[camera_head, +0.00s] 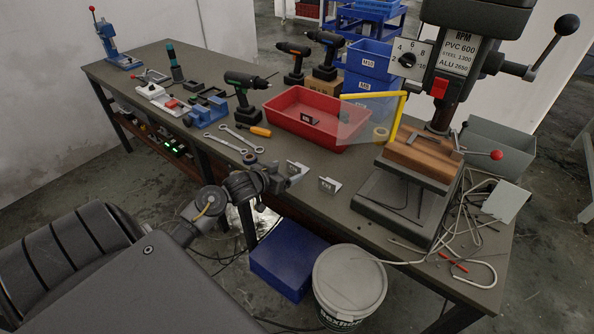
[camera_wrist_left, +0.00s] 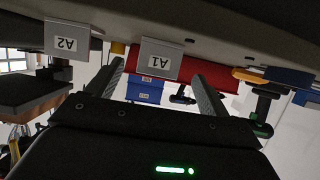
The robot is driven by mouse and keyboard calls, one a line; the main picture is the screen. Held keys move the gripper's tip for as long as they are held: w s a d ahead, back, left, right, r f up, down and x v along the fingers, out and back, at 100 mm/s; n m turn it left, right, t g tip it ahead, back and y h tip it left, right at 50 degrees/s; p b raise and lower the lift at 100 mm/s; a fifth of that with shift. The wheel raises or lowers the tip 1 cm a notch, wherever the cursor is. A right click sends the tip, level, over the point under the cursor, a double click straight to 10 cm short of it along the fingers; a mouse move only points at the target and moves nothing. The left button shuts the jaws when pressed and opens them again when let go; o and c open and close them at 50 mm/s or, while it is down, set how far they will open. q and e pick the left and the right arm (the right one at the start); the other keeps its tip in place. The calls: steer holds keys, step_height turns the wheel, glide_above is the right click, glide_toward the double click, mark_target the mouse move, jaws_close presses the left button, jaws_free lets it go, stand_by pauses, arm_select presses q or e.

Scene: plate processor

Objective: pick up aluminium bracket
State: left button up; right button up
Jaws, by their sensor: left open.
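Two grey L-shaped aluminium brackets stand near the table's front edge. The one labelled A1 (camera_head: 297,170) is just right of my left gripper (camera_head: 280,179); the one labelled A2 (camera_head: 329,185) stands farther right. In the left wrist view, which is upside down, bracket A1 (camera_wrist_left: 160,58) appears between the spread fingertips of the left gripper (camera_wrist_left: 158,70). Bracket A2 (camera_wrist_left: 73,40) is left of the fingers there. The left gripper is open and empty. Whether a finger touches A1 cannot be told. My right gripper is not in view.
A red tray (camera_head: 280,128) holding another labelled piece lies behind the brackets. A drill press (camera_head: 415,185) stands to the right. Spanners (camera_head: 231,141) and a screwdriver (camera_head: 261,132) lie to the left. A blue box (camera_head: 287,255) and a white bucket (camera_head: 350,278) are below the front edge.

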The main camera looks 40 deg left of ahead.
mark_target(293, 168)
arm_select(q)
steer(key=shift+x, duration=2.7)
steer(key=c, duration=1.2)
steer(key=shift+o, duration=0.2)
steer(key=shift+r, duration=0.1)
